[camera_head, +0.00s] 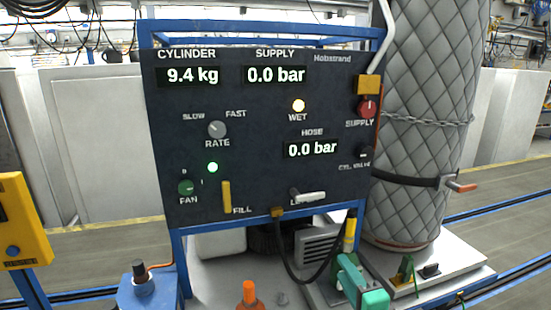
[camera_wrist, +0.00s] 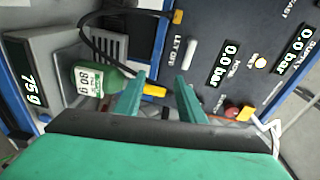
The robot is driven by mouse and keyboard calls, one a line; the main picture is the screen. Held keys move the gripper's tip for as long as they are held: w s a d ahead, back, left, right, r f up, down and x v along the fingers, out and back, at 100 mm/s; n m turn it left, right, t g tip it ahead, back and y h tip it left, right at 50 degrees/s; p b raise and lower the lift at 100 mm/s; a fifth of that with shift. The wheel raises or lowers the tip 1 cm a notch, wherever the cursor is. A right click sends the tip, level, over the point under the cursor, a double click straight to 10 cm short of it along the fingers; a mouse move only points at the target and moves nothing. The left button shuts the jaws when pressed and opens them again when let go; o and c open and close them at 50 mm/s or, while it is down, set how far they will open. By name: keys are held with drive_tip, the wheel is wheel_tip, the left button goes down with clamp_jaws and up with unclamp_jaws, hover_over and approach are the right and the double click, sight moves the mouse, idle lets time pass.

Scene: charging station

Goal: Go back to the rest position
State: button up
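My gripper (camera_head: 350,270) shows teal at the bottom right of centre in the head view, low in front of the control panel (camera_head: 225,115). In the wrist view its two teal fingers (camera_wrist: 160,79) stand apart with nothing visibly clamped. A yellow-ended piece (camera_wrist: 153,90) shows between the fingers, just beyond them; I cannot tell if it touches the left finger. A green bottle (camera_wrist: 108,79) labelled 80 g is left of the fingers. The panel reads 9.4 kg, supply 0.0 bar and hose 0.0 bar; the wet lamp (camera_head: 298,105) glows.
A black hose (camera_head: 290,268) hangs from the panel's lower edge. A quilted grey cylinder (camera_head: 425,120) with a chain stands at right. A scale display (camera_wrist: 30,88) reads 75 g. A blue box (camera_head: 145,290) and a yellow device (camera_head: 20,220) are at left. An orange-topped item (camera_head: 249,293) is at front.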

drive_tip(key=s+a+f+n+g+h, duration=0.1)
drive_tip(key=s+a+f+n, duration=0.1)
drive_tip(key=s+f, duration=0.45)
drive_tip(key=s+a+f+n+h, duration=0.15)
drive_tip(key=s+f, duration=0.25)
drive_tip(key=f, duration=0.6)
drive_tip(key=s+a+f+n+g+h, duration=0.1)
drive_tip(key=s+a+f+h, duration=0.15)
drive_tip(key=s+f, duration=0.5)
drive_tip(key=s+a+n, duration=0.5)
drive_tip(key=s, duration=0.7)
drive_tip(key=s+a+f+n+y, duration=0.1)
drive_tip(key=s+a+n, duration=0.4)
drive_tip(key=s, duration=0.7)
drive_tip(key=shift+s+a+f+n+y, duration=0.15)
drive_tip(key=shift+s+a+n+y, duration=0.2)
drive_tip(key=shift+a, duration=0.3)
